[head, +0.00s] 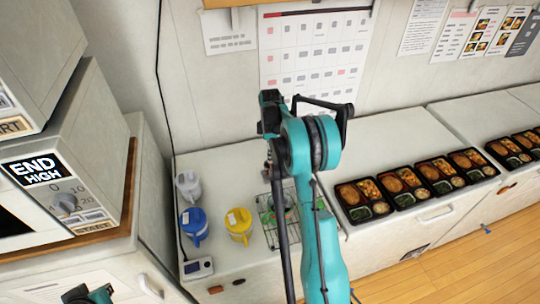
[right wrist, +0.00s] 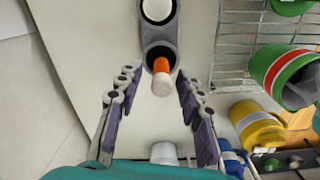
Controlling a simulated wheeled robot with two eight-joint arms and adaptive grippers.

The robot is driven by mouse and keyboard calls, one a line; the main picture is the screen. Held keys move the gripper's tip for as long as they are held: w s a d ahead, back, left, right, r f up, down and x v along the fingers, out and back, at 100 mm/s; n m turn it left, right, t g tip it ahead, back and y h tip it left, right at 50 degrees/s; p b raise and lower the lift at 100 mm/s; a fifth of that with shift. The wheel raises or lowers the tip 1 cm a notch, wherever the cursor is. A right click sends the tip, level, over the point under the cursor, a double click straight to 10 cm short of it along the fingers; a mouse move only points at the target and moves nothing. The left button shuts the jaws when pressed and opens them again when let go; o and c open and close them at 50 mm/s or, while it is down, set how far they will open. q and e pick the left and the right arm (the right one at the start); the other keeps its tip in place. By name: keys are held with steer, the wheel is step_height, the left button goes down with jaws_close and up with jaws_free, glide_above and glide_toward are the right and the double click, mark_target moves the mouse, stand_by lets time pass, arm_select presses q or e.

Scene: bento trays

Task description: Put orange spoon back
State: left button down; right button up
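In the right wrist view, the orange spoon (right wrist: 162,66) shows as a short orange shaft with a whitish end towards the camera. It sticks out of the lower round opening of a grey holder (right wrist: 153,34). The upper opening shows a white round thing (right wrist: 157,10). My right gripper (right wrist: 157,79) is open, one finger on each side of the spoon's end, with visible gaps. In the head view my right arm blocks the sight of my right gripper, the spoon and the holder. Only a piece of my left arm shows at the bottom left; its gripper is out of view.
On the counter stand a grey-white jug (head: 188,184), a blue container (head: 194,225), a yellow container (head: 238,225) and a wire rack (head: 268,222). A red-green-white cup (right wrist: 285,72) is near the rack. Bento trays (head: 364,201) line the right. Microwaves (head: 62,165) are left.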

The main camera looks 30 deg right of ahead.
step_height(320, 180, up, 10)
steer(key=shift+f+p, duration=0.15)
steer(key=shift+p, duration=0.35)
steer(key=shift+s+a+r, duration=0.1)
steer(key=shift+a+r, duration=0.05)
steer(key=shift+r, duration=0.25)
steer(key=s+a+r+m+t, duration=0.25)
steer(key=s+a+r, duration=0.25)
steer(key=a, duration=0.3)
steer(key=s+a+r+m+t, duration=0.1)
steer(key=s+a+r+m, duration=0.2)
steer(key=s+a+r, duration=0.4)
steer(key=s+a+f+m+t, duration=0.3)
steer(key=s+a+f+m, duration=0.3)
steer(key=s+a, duration=0.4)
steer(key=s+f, duration=0.1)
steer(key=s, duration=0.2)
steer(key=shift+s+a+t, duration=0.25)
steer(key=shift+a+t, duration=0.1)
steer(key=shift+a, duration=0.05)
steer(key=shift+f, duration=0.1)
step_height(320, 180, down, 14)
steer(key=b, duration=1.4)
steer(key=shift+f, duration=0.2)
